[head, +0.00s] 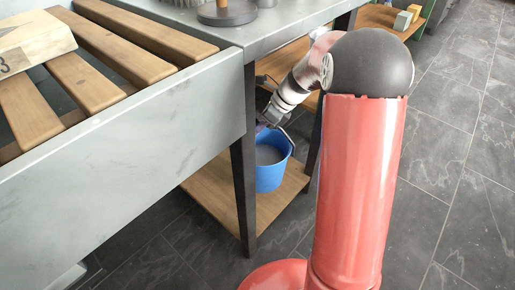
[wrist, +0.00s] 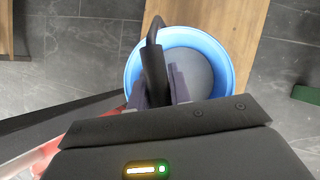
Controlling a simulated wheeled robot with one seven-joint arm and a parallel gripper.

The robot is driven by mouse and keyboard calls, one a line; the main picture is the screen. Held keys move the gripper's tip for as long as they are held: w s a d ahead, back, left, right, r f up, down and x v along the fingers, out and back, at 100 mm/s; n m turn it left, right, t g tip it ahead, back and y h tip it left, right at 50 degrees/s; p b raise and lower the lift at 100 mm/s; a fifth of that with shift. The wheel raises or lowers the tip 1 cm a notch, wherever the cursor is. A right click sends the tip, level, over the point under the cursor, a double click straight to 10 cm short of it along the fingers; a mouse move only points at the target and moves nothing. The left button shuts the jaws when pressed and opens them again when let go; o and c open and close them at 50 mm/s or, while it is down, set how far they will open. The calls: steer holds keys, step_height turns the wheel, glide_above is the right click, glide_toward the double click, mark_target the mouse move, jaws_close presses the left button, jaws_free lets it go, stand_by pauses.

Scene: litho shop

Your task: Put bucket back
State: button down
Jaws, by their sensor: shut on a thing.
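The blue bucket (head: 269,176) is under the grey table in the head view, upright, over the low wooden shelf. It has grey contents or a grey inside bottom. In the wrist view the bucket (wrist: 228,72) is seen from above with its dark handle grip (wrist: 153,62) across it. My gripper (wrist: 166,86) is shut on the handle, above the bucket's opening. I cannot tell whether the bucket's base touches the shelf.
The low wooden shelf (head: 217,190) has bare room beside the bucket. A dark table leg (head: 243,165) stands close to the left. The grey table (head: 130,150) carries wooden slats above. A side shelf (head: 380,17) with small blocks is at the back. Tiled floor (head: 450,150) is clear to the right.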

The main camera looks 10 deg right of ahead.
step_height(320, 180, down, 8)
steer(key=b, duration=0.2)
steer(key=shift+f, duration=0.25)
stand_by(0.3)
steer(key=c, duration=1.3)
jaws_free()
steer(key=shift+f, duration=0.1)
steer(key=p+v, duration=0.2)
steer(key=v, duration=1)
steer(key=shift+s, duration=0.1)
steer(key=shift+d, duration=0.15)
